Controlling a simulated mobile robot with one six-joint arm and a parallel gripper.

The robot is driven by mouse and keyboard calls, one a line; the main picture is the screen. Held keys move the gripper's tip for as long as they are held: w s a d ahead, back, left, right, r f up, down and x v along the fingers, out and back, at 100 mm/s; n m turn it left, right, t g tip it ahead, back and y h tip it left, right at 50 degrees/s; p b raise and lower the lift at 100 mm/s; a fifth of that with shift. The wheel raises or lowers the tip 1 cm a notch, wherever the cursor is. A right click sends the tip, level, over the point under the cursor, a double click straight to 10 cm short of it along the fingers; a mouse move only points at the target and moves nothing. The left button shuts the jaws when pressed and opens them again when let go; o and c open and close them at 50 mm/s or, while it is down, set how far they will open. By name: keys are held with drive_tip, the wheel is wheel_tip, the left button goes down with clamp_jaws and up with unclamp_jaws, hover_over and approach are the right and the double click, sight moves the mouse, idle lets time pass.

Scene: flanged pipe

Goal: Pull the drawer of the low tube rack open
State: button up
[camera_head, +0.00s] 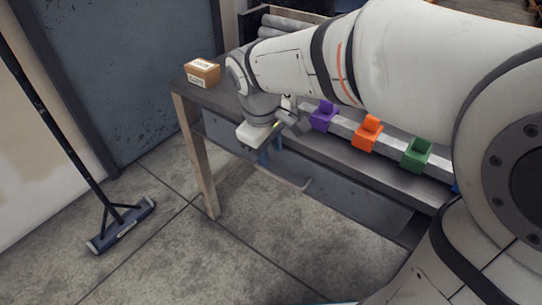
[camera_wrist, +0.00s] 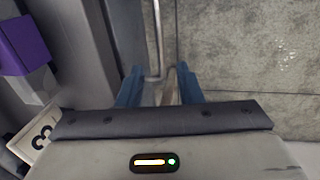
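A grey drawer front (camera_head: 360,200) sits under the table top in the head view. A thin pale bar handle (camera_head: 296,183) runs along it. My gripper (camera_head: 268,155) is low at the table's front side, near the handle's left end. In the wrist view my two blue fingers (camera_wrist: 158,88) stand apart, with a gap between them. The metal handle (camera_wrist: 157,40) comes down from the top edge and its bent end shows at that gap. I cannot tell whether the fingers touch it. My wrist hides part of the drawer's left side in the head view.
On the table stand a cardboard box (camera_head: 202,72) and a pale rail with purple (camera_head: 324,116), orange (camera_head: 367,134) and green (camera_head: 416,154) blocks. A wooden leg (camera_head: 197,150) is left of my gripper. A broom (camera_head: 122,225) stands at left. The front floor is clear.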

sight(274, 174)
drive_tip(key=f+b, duration=0.1)
drive_tip(key=f, duration=0.1)
drive_tip(key=f+b, duration=0.1)
drive_tip(key=f, duration=0.2)
drive_tip(key=w+d+f+b, duration=0.1)
drive_tip(key=f, duration=0.1)
drive_tip(key=shift+w+f, duration=0.1)
drive_tip(key=shift+f, duration=0.25)
drive_tip(key=shift+a, duration=0.1)
clamp_jaws()
